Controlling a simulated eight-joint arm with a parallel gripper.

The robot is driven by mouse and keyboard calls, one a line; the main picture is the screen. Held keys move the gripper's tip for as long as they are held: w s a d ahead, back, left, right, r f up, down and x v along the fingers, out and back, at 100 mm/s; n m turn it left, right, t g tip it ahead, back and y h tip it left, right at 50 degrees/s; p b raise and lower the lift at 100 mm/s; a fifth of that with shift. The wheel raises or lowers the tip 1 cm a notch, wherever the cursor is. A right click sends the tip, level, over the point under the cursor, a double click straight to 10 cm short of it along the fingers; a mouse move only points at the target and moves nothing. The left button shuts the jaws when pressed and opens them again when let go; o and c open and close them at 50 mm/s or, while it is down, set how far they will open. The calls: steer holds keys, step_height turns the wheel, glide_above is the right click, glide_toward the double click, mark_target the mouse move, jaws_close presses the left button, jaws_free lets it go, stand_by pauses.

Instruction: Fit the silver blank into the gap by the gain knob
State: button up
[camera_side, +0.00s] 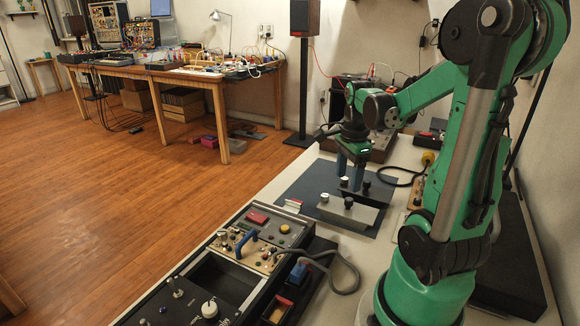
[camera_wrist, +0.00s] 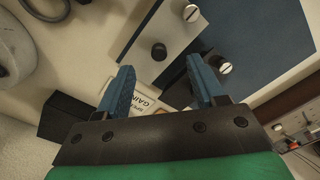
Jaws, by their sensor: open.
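A silver panel (camera_side: 352,212), probably the silver blank, lies on a dark blue mat (camera_side: 312,184). It carries a white and a black knob and also shows in the wrist view (camera_wrist: 172,32). A black panel (camera_wrist: 184,90) with a pale screw-like knob lies beside it. My gripper (camera_side: 350,181) is open above the mat, on the far side of the silver panel. In the wrist view its blue fingers (camera_wrist: 160,66) are apart with nothing held; the right one overlaps the black panel. A dark rectangular gap (camera_side: 222,277) lies in the front case, near a white knob (camera_side: 210,309); its label is unreadable.
A printed card reading "GAIN" (camera_wrist: 152,104) shows between my fingers. A small red and white stack (camera_side: 293,205) sits at the mat's left edge. The case carries a blue handle (camera_side: 244,242) and a grey cable (camera_side: 340,263). A black block (camera_wrist: 65,115) stands left.

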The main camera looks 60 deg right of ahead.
mark_target(349, 199)
steer(key=shift+s+d+f+m, duration=0.2)
steer(key=shift+s+d+m, duration=0.1)
steer(key=shift+m, duration=0.2)
steer(key=shift+f, duration=2.7)
jaws_close()
